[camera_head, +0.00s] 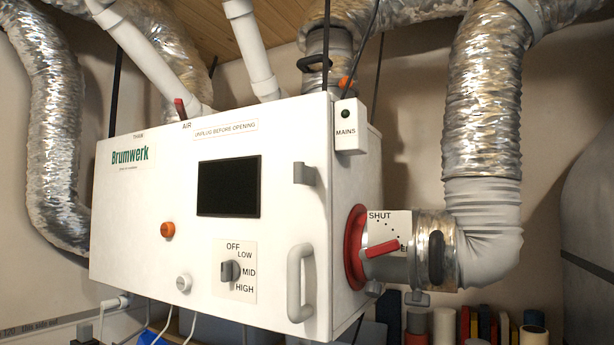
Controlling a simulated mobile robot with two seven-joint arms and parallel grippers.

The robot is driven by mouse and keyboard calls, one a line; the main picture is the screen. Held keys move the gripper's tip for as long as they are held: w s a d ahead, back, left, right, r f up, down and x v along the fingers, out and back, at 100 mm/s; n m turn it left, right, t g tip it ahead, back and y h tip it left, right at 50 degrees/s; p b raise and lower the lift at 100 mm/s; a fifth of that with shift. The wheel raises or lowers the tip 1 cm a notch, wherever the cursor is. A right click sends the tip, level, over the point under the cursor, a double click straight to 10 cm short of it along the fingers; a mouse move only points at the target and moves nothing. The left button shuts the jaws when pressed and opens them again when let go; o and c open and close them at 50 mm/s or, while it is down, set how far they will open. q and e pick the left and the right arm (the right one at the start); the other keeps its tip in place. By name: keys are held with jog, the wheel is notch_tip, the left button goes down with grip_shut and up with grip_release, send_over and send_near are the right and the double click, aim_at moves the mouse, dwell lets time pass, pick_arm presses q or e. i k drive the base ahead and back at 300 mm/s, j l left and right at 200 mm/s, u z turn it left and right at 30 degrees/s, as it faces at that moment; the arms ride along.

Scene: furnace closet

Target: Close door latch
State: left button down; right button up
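A white furnace box marked Brumwerk (130,222) hangs in the middle of the view. Its front door panel carries a grey U-shaped handle (294,283) low near the right edge. A small grey bracket-like piece (304,174), which looks like the door latch, sits above the handle near the same edge. I cannot tell from this view whether it is engaged. The door panel looks flush with the box, with a thin seam near its right edge. Neither of my grippers is in view, and nothing touches the latch or handle.
A red lever (382,249) sits on a duct collar marked SHUT at the box's right side. The door has a dark screen (229,186), a grey knob (229,271) and an orange button (167,230). A silver duct (484,100) runs at right. Space before the door looks clear.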

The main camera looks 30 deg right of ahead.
aim_at(304, 175)
jog(key=i+j+z, duration=0.1)
jog(key=j+z, duration=0.7)
jog(key=i, duration=0.05)
